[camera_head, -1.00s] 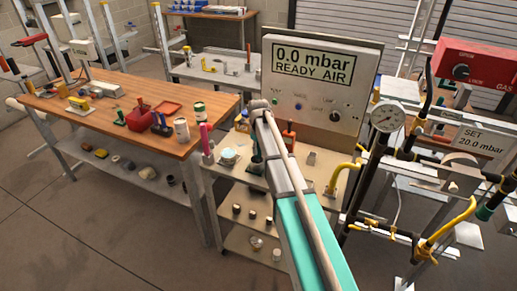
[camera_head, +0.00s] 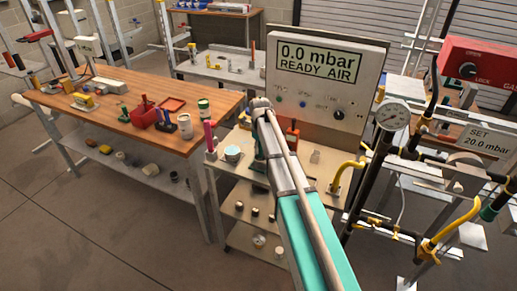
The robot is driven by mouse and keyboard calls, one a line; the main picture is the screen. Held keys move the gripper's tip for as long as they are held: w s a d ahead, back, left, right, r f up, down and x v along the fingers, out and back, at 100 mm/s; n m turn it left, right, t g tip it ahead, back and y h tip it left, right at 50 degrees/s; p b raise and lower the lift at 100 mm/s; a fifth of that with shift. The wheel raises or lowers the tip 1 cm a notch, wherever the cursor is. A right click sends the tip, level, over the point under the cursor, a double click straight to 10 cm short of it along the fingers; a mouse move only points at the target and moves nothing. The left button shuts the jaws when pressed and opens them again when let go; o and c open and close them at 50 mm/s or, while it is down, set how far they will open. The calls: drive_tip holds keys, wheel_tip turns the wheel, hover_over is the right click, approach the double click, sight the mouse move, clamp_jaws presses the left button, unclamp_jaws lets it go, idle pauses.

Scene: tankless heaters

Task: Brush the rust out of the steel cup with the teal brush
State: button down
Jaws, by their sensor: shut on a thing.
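My arm rises from the bottom edge, right of centre, up to a grey joint over the trolley. The parts beyond that joint are hidden behind it, and I cannot make out my gripper. A small dark green piece shows beside the arm above the trolley; I cannot tell whether it is the teal brush. A pale teal round thing (camera_head: 232,153) sits on the trolley top, left of the arm. Small dark cylindrical pieces (camera_head: 255,211) stand on the shelf below. I cannot pick out the steel cup for sure.
A wooden bench (camera_head: 115,125) with a red container (camera_head: 145,116) and cans stands left of the trolley (camera_head: 227,175). A panel reading 0.0 mbar (camera_head: 322,58) rises behind the arm. A gauge (camera_head: 392,115), pipes and yellow hoses crowd the right. The floor at lower left is clear.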

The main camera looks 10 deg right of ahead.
drive_tip(key=shift+w+d, duration=0.4)
drive_tip(key=shift+d, duration=0.35)
drive_tip(key=shift+s+a, duration=0.1)
drive_tip(key=shift+s+a, duration=0.3)
drive_tip(key=shift+a, duration=0.2)
drive_tip(key=shift+s+a, duration=0.25)
drive_tip(key=shift+a, duration=0.2)
drive_tip(key=shift+w, duration=0.1)
drive_tip(key=shift+w+d, duration=0.3)
drive_tip(key=shift+d, duration=0.25)
drive_tip(key=shift+w+d, duration=0.25)
drive_tip(key=shift+d, duration=0.25)
drive_tip(key=shift+s+a, duration=0.1)
drive_tip(key=shift+a, duration=0.05)
drive_tip(key=shift+s+a+f, duration=0.1)
drive_tip(key=shift+s+a, duration=0.5)
drive_tip(key=shift+a, duration=0.35)
